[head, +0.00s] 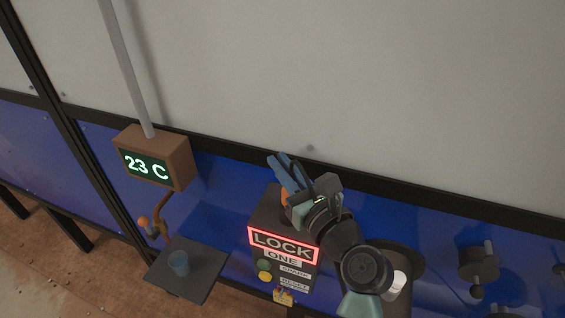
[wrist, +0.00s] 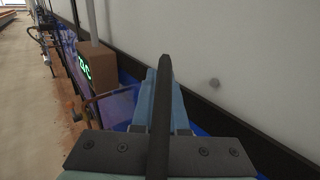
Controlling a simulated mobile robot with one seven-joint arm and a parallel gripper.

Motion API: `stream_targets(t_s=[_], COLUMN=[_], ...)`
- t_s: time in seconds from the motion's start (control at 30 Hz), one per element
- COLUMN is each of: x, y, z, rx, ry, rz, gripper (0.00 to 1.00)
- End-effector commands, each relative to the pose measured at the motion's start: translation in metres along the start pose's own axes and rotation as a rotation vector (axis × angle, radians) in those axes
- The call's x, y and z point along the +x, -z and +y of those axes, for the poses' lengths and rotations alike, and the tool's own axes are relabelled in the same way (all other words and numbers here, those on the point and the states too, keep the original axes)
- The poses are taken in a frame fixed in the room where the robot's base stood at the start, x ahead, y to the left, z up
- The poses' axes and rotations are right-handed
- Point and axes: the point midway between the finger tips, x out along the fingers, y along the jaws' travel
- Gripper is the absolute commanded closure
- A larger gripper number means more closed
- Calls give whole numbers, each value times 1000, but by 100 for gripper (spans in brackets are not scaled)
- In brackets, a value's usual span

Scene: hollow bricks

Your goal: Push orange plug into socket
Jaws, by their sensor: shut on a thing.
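The orange plug (head: 285,198) shows in the head view as a small orange patch beside my gripper, over the top of the dark LOCK ONE box (head: 264,213). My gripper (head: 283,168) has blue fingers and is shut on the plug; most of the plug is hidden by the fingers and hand. In the wrist view my blue fingers lie close together behind a dark bar, and the plug is not visible. I cannot make out the socket in either view, nor tell whether the plug touches it.
The box has a red-lit LOCK sign (head: 283,246) and a yellow-green button (head: 264,270). Dark round fittings (head: 478,266) are at right.

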Motion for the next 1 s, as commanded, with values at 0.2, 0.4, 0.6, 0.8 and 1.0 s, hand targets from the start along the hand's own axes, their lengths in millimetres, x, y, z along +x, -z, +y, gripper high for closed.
stream_targets(t_s=[0.2, 0.4, 0.6, 0.8, 1.0], x=[0, 0, 0, 0, -11], y=[6, 10, 9, 10, 12], z=[0, 0, 0, 0, -1], rx=[1, 0, 0, 0, 0], ry=[0, 0, 0, 0, 1], rz=[0, 0, 0, 0, 0], gripper=[100, 84, 54, 54, 54])
